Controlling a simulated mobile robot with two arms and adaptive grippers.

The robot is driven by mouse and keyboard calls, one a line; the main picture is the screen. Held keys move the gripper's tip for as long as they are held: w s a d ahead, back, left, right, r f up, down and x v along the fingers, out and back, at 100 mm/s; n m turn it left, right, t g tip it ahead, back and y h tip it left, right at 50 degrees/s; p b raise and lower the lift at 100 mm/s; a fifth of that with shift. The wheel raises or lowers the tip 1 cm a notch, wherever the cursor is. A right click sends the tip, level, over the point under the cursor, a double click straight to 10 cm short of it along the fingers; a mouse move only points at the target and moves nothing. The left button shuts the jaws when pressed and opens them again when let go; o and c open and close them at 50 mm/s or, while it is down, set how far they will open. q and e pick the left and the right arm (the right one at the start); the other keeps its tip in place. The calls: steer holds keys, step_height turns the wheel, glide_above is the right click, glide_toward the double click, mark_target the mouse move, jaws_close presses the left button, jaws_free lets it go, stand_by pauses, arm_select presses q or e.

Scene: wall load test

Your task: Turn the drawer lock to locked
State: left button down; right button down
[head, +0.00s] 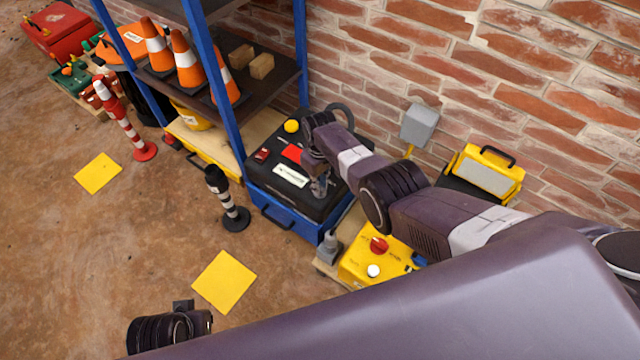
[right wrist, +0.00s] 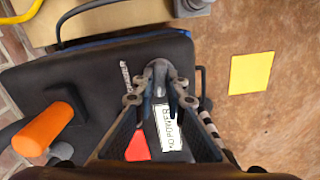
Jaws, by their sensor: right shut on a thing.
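A blue drawer unit (head: 290,217) with a black top (head: 262,172) stands against the brick wall. The top bears a white label (head: 290,175) and a red patch (head: 291,153). In the right wrist view my right gripper (right wrist: 160,98) is shut on a small grey metal part (right wrist: 159,72), which I take as the drawer lock. The fingers hide most of it, so its turn position cannot be told. My left gripper does not show; only a dark left arm joint does.
A blue-framed shelf with orange cones (head: 187,62) stands left of the unit. A yellow control box (head: 362,268) with a red knob is to its right. A striped post (head: 233,208) stands in front.

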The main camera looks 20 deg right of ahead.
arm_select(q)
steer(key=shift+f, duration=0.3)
arm_select(e)
steer(key=shift+n, duration=1.1)
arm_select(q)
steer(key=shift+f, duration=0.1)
arm_select(e)
steer(key=c, duration=2)
jaws_free()
steer(key=shift+o, duration=0.2)
steer(key=shift+r, duration=0.1)
step_height(320, 180, up, 12)
